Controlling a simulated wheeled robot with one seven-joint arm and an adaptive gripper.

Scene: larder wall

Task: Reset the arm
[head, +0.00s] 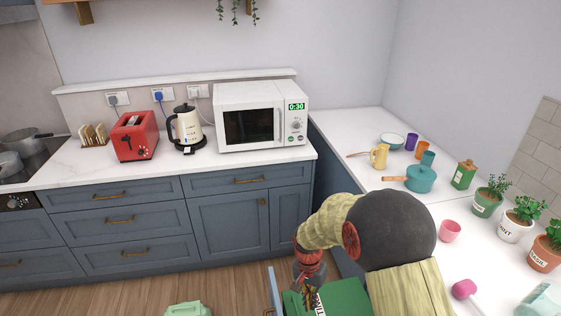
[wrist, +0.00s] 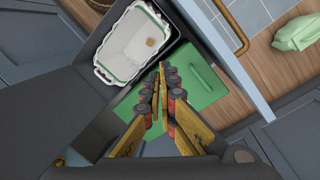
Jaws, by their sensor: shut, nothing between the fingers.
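My arm reaches down at the lower middle of the head view. My gripper (head: 311,298) hangs just beside or above a green box with a white label (head: 345,297). In the wrist view the two fingers of my gripper (wrist: 162,72) run close together, shut and empty. They point over a green lid-like surface with a raised handle (wrist: 203,82). I cannot tell whether the fingertips touch it. A white, green-rimmed dish (wrist: 118,72) lies beside it, holding a small brown piece.
An open blue drawer or door edge (head: 273,290) stands close to my gripper. A pale green object (head: 187,309) lies on the wooden floor. The counter holds a red toaster (head: 134,136), kettle (head: 187,129), microwave (head: 262,116), teal pot (head: 421,179) and potted herbs (head: 488,196).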

